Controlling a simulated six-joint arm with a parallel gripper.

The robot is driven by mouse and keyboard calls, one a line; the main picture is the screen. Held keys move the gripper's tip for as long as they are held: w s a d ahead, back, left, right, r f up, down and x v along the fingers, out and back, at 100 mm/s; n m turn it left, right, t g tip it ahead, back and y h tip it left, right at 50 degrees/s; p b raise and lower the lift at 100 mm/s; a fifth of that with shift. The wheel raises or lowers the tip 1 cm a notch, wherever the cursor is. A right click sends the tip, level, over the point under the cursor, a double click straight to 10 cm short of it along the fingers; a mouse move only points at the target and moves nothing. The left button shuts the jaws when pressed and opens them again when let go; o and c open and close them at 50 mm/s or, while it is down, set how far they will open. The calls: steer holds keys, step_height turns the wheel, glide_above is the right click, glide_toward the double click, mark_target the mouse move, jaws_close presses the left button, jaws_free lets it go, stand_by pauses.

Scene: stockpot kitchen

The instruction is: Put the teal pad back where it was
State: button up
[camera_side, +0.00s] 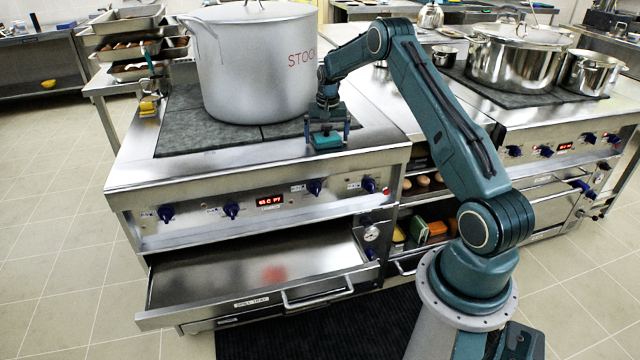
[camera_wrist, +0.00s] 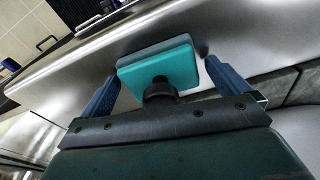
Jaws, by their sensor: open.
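The teal pad (camera_side: 327,143) is at the front right of the left stove's top, near the steel front edge. In the wrist view the pad (camera_wrist: 158,66) is a teal block with a greyer layer along its far side, and a dark round knob (camera_wrist: 160,90) in front of it. My gripper (camera_side: 329,132) is low over the stove edge with its fingers on either side of the pad. In the wrist view the blue fingers stand apart, with visible gaps to the pad. Whether the pad's underside touches the steel is hidden.
A large stockpot (camera_side: 258,68) stands on the dark cooktop (camera_side: 185,135) just behind my gripper. The spill tray (camera_side: 215,285) is pulled out below, with a reddish spot on it. Yellow items (camera_side: 148,105) are at the stove's left edge. Coloured blocks (camera_side: 436,229) sit on a shelf.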

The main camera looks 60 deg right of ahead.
mark_target(327, 130)
steer(key=shift+r, duration=0.1)
step_height(327, 130, up, 12)
steer(key=a, duration=0.1)
steer(key=shift+s, duration=0.4)
stand_by(0.5)
steer(key=shift+a, duration=0.1)
